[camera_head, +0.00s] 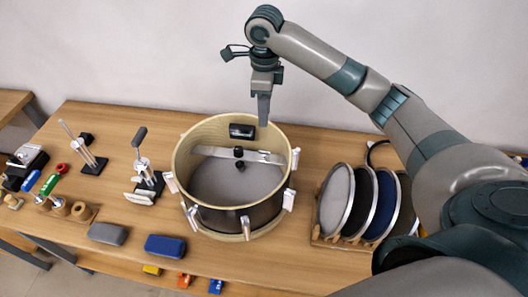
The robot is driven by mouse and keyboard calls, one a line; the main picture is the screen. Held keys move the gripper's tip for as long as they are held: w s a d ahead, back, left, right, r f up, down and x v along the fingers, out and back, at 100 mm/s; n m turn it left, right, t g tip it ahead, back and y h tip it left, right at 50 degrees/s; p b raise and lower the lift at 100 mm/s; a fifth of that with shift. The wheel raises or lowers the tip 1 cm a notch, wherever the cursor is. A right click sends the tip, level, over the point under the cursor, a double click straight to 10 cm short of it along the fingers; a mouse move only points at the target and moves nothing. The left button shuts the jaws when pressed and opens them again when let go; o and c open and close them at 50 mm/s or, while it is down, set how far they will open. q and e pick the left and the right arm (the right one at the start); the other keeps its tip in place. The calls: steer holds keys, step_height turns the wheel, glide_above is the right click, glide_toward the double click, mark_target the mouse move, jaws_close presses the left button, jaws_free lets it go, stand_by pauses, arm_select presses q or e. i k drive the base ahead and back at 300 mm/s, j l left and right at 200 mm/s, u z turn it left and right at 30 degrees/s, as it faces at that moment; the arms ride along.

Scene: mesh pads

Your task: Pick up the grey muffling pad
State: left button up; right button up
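A grey pad (108,234), a rounded block, lies flat on the wooden table near its front edge, left of the drum. A blue pad (165,246) of similar shape lies just right of it. My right gripper (264,118) points down over the back right rim of the drum, well away from the grey pad. Its fingers overlap in this view, so I cannot tell whether they are open or shut. No object shows in it. My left gripper is not in view.
A round open drum (240,224) with white clamps stands mid-table, with a dark block (242,131) at its inner back wall. A rack (330,243) holds several round mesh discs at the right. Stands and tools (145,172) fill the left. Small colored blocks (184,281) sit below the front edge.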

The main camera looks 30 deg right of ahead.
mark_target(101, 232)
steer(key=k+j, duration=0.5)
steer(key=k, duration=0.15)
steer(key=k+j, duration=0.5)
steer(key=k, duration=0.2)
